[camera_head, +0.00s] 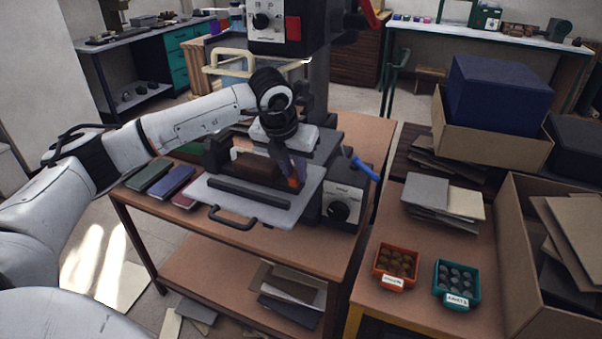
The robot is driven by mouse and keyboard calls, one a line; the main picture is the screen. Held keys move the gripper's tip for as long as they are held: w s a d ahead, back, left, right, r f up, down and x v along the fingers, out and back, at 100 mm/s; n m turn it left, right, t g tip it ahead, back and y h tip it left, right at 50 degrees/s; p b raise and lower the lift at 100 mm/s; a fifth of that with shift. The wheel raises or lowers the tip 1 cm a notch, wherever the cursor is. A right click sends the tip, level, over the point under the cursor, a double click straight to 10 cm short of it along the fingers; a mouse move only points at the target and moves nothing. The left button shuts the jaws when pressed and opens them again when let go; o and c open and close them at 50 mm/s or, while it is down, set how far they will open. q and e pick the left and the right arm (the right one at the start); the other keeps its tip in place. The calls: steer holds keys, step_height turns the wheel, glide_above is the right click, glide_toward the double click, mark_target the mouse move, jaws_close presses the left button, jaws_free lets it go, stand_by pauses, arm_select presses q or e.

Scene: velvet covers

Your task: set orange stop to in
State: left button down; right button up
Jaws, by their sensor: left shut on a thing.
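The orange stop (293,184) is a small orange piece at the right part of the grey sliding plate (312,190) of the press machine. My left gripper (292,174) comes down from above and is shut on the orange stop, hiding part of it. A dark bar (248,193) lies along the front of the plate, and a black handle (232,222) sticks out from its front edge. How far in the stop sits cannot be told. My right gripper is not in view.
A dark control box with a dial (340,210) and a blue-gripped lever (365,168) stand right of the plate. Several books (173,181) lie left of it. The right table holds an orange tray (379,281), a teal tray (437,294) and a cardboard box (510,235).

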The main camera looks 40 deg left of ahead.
arm_select(q)
steer(key=c, duration=1.6)
jaws_free()
steer(key=v, duration=1)
steer(key=shift+s+r+b, duration=0.1)
steer(key=shift+r+b, duration=0.05)
steer(key=shift+b, duration=0.25)
